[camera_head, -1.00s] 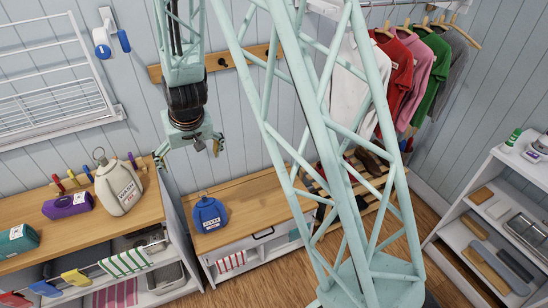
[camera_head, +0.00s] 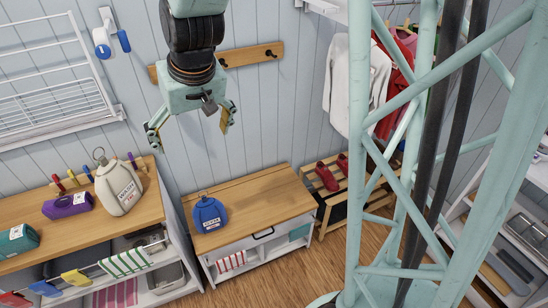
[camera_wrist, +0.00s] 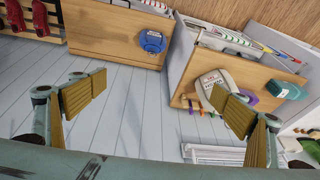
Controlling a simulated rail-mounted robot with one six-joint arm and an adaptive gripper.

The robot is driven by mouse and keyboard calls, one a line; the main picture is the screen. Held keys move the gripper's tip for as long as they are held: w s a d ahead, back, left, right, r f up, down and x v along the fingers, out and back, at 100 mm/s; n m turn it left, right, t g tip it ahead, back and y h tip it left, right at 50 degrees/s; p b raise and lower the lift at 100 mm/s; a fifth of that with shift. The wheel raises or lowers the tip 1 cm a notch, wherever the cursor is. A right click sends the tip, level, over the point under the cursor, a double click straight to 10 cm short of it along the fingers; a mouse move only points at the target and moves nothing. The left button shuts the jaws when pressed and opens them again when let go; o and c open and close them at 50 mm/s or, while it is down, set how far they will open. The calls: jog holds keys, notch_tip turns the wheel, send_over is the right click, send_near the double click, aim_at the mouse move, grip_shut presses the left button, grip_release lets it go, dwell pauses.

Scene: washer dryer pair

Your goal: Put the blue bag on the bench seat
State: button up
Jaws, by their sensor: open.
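The blue bag (camera_head: 209,214) sits upright on the left part of the wooden bench seat (camera_head: 262,200). It has a white label and a loop on top. In the wrist view the blue bag (camera_wrist: 151,41) rests on the bench seat (camera_wrist: 110,35), well away from the fingers. My gripper (camera_head: 190,128) is open and empty, high above the bench and in front of the wall. In the wrist view its two fingers (camera_wrist: 160,105) are spread wide with nothing between them.
Left of the bench, a counter (camera_head: 75,222) holds a cream bag (camera_head: 119,188), a purple bag (camera_head: 68,205) and a teal bag (camera_head: 17,239). A shoe rack (camera_head: 335,190) with red shoes stands right of the bench. The seat's right part is bare.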

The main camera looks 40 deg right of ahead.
jog(key=s+r, duration=0.5)
jog(key=s, duration=0.6)
jog(key=s+d+r, duration=0.1)
jog(key=s+r, duration=0.4)
jog(key=s, duration=0.6)
jog(key=s+d+r, duration=0.1)
jog(key=s+r, duration=0.4)
jog(key=s, duration=0.6)
jog(key=shift+d+r+n, duration=0.25)
jog(key=shift+r+n, duration=0.1)
jog(key=shift+n, duration=0.05)
